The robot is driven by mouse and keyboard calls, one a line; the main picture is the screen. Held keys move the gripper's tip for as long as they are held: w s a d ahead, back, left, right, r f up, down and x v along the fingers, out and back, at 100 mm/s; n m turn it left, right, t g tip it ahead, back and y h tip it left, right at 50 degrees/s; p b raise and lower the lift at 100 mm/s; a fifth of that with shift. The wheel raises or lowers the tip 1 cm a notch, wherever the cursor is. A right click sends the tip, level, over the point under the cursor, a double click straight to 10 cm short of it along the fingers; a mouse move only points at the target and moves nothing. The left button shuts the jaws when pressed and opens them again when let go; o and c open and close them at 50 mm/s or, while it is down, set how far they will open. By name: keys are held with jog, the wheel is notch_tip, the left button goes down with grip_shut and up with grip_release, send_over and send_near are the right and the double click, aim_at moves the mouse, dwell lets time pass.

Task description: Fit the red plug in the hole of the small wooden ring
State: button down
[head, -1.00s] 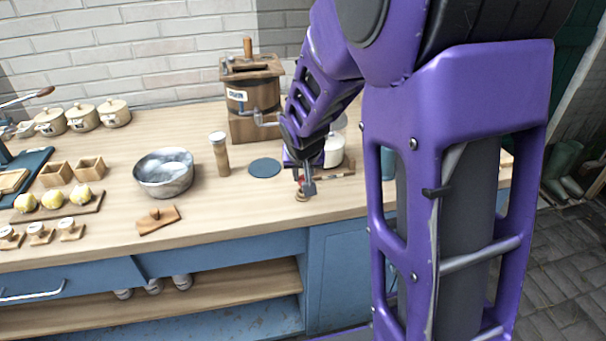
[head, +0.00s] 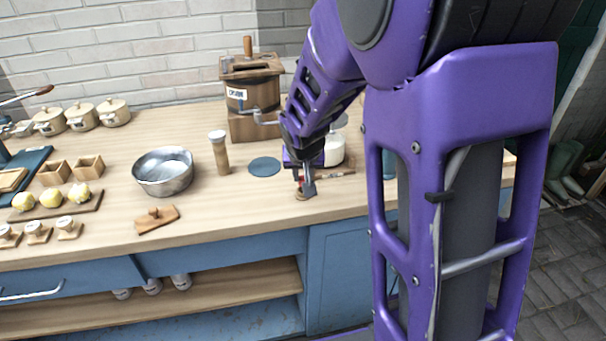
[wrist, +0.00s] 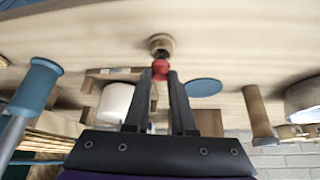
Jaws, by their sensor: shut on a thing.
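The red plug (wrist: 160,69) is between my fingertips in the wrist view. My gripper (head: 303,190) is shut on it and points down at the counter near its front edge. The small wooden ring (wrist: 161,43) lies on the counter just beyond the plug, with a dark hole showing. In the head view the ring (head: 302,197) shows right under my fingertips. The plug's tip seems at or just above the hole; I cannot tell whether any of it is inside.
A blue round mat (head: 264,167), a wooden cylinder with a pale top (head: 219,153) and a metal bowl (head: 163,171) stand to the left. A white jar (head: 334,150) is close by my gripper. Bare counter lies left of the ring.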

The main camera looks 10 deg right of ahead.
jog(key=shift+f+b, duration=0.95)
jog(key=shift+f, duration=0.05)
jog(key=shift+r, duration=0.15)
dwell(0.4)
jog(key=c, duration=0.7)
grip_release()
jog(key=c, duration=0.3)
jog(key=shift+c, duration=0.2)
jog(key=p+v, duration=0.2)
jog(key=v, duration=0.5)
jog(key=shift+s+r, duration=0.1)
